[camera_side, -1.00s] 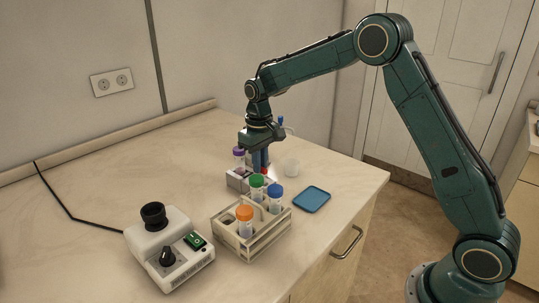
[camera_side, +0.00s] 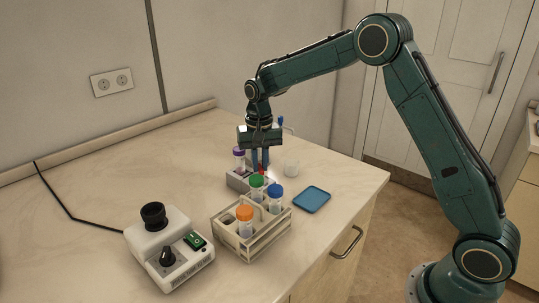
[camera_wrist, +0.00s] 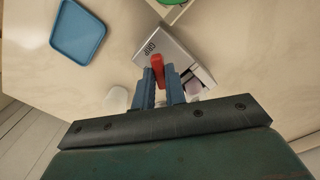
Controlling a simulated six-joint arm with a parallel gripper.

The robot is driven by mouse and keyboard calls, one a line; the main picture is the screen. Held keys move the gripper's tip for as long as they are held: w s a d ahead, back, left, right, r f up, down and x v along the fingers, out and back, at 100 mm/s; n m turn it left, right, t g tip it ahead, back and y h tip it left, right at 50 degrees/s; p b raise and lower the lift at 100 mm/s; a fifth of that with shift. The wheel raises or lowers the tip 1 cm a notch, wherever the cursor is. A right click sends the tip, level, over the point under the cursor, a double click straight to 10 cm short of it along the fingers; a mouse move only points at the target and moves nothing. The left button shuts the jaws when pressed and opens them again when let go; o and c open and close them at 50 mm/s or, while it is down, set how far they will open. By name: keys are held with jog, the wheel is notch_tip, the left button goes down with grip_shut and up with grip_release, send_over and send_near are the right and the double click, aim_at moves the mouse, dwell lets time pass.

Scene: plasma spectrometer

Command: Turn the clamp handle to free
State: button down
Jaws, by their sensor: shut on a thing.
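The grey clamp block (camera_side: 236,183) sits on the bench behind the tube rack. It also shows in the wrist view (camera_wrist: 171,48), with lettering on its top. The red clamp handle (camera_wrist: 157,65) is between the two blue fingers of my gripper (camera_wrist: 160,78), which are shut on it. Its red end sticks out past the fingertips over the block. In the side view my gripper (camera_side: 261,163) points straight down at the block and hides most of the handle. A purple-capped tube (camera_side: 239,158) stands upright at the block's left.
A wooden rack (camera_side: 252,238) with orange, green and blue capped tubes stands in front. A blue tray (camera_side: 312,199) lies to the right. A white cup (camera_side: 291,168) is close beside my gripper. A white device (camera_side: 168,248) with knobs stands front left.

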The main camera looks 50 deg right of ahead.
aim_at(260, 167)
jog(key=m, duration=0.5)
jog(key=shift+m, duration=0.3)
jog(key=m, duration=0.5)
jog(key=shift+r, duration=0.1)
jog(key=shift+m, duration=0.3)
jog(key=c, duration=1.4)
grip_release()
jog(key=shift+c, duration=0.2)
notch_tip(260, 167, up, 14)
